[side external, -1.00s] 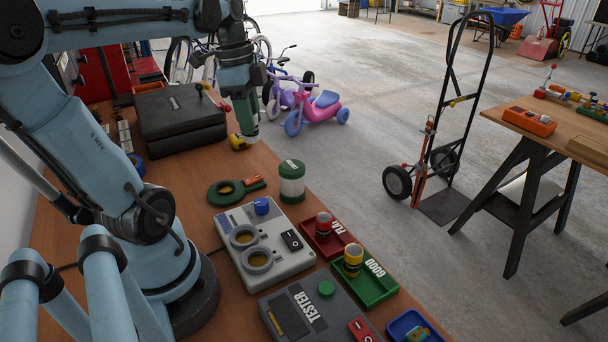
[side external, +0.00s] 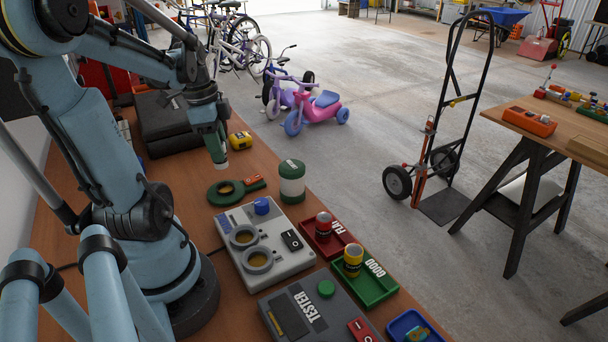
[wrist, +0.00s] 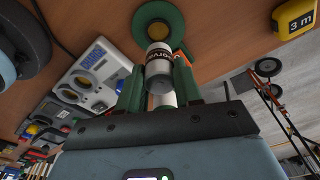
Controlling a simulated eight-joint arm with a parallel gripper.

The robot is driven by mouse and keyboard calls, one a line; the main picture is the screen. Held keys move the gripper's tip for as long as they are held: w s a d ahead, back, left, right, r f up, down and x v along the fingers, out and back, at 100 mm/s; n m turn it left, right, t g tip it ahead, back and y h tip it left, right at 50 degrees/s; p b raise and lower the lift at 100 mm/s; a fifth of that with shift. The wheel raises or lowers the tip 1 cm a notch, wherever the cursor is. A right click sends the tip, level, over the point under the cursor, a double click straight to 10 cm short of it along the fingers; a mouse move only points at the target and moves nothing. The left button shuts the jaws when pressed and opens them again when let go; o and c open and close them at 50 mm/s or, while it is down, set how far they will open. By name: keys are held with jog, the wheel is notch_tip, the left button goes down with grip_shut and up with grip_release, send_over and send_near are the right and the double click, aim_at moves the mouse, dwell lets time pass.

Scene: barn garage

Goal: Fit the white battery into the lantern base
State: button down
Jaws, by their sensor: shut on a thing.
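My gripper (side external: 215,148) points down above the far part of the bench. In the wrist view my gripper (wrist: 160,75) has its green fingers shut around the white battery (wrist: 159,62), which carries dark lettering. The battery's pale lower end (side external: 220,164) shows below the fingers in the side view. The green round base with a hole, which looks like the lantern base (side external: 216,197), lies flat just below and in front of the battery. In the wrist view the lantern base (wrist: 177,18) is beyond the battery's end, which partly covers it. The battery appears apart from the base.
A green-and-white cylinder (side external: 292,184) stands right of the base. A grey charger (side external: 283,262) with two round sockets is nearer the camera. A yellow tape measure (side external: 240,140) and a dark case (side external: 172,125) lie behind. Red (side external: 318,250) and green (side external: 383,289) trays stand at the right.

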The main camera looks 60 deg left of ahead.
aim_at(221, 166)
jog(key=shift+f, duration=2.9)
jog(key=shift+f, duration=0.55)
jog(key=c, duration=1)
grip_release()
jog(key=shift+c, duration=0.2)
jog(key=shift+s+a+r, duration=0.1)
jog(key=shift+s+r, duration=0.1)
jog(key=shift+r, duration=1.6)
jog(key=shift+s+a+r, duration=0.1)
jog(key=shift+s+r, duration=0.1)
jog(key=shift+r, duration=1.6)
jog(key=shift+s+a+r, duration=0.1)
jog(key=shift+s+r, duration=0.1)
jog(key=shift+r, duration=1.6)
jog(key=w+d+n+t, duration=0.1)
jog(key=w+d+t, duration=0.1)
jog(key=w+d, duration=0.2)
jog(key=w+d+n+t, duration=0.2)
jog(key=w+d, duration=0.2)
jog(key=d, duration=0.7)
jog(key=w+d+f+n+t, duration=0.1)
jog(key=w+d, duration=0.3)
jog(key=d, duration=0.4)
jog(key=shift+w+n+t+y, duration=0.35)
jog(key=shift+n+t, duration=0.15)
jog(key=shift+n, duration=0.2)
